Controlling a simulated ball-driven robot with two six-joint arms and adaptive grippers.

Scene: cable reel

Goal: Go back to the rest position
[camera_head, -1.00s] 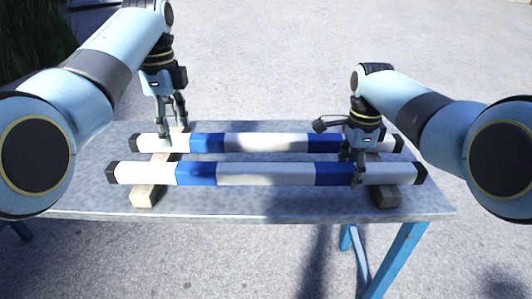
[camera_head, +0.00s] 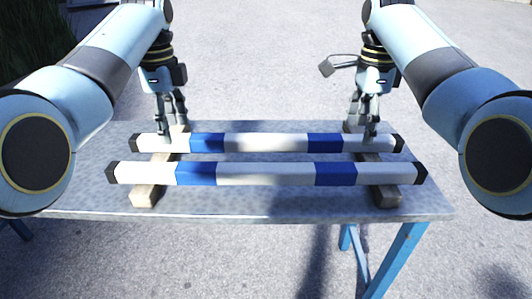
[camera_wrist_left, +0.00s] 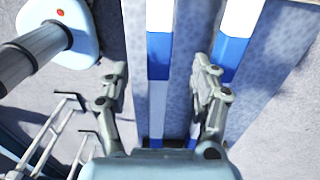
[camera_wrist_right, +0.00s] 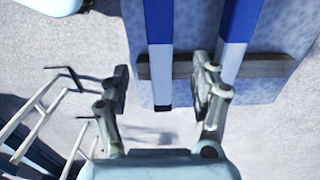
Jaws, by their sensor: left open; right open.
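Two parallel white bars with blue bands and black ends lie side by side: the near bar (camera_head: 265,175) and the far bar (camera_head: 265,143). My left gripper (camera_head: 172,138) is open and empty over the far bar's left end; its fingers (camera_wrist_left: 158,78) also show apart in the left wrist view. My right gripper (camera_head: 364,130) is open and empty by the far bar's right end; its fingers (camera_wrist_right: 162,78) show apart in the right wrist view. Neither gripper holds a bar. Whether the fingertips touch the far bar is hard to tell.
The bars rest across two wooden blocks, a left one (camera_head: 145,197) and a right one (camera_head: 386,196). These sit on a grey speckled table (camera_head: 270,205) with blue legs (camera_head: 400,255). The pavement (camera_head: 270,60) behind the table is clear.

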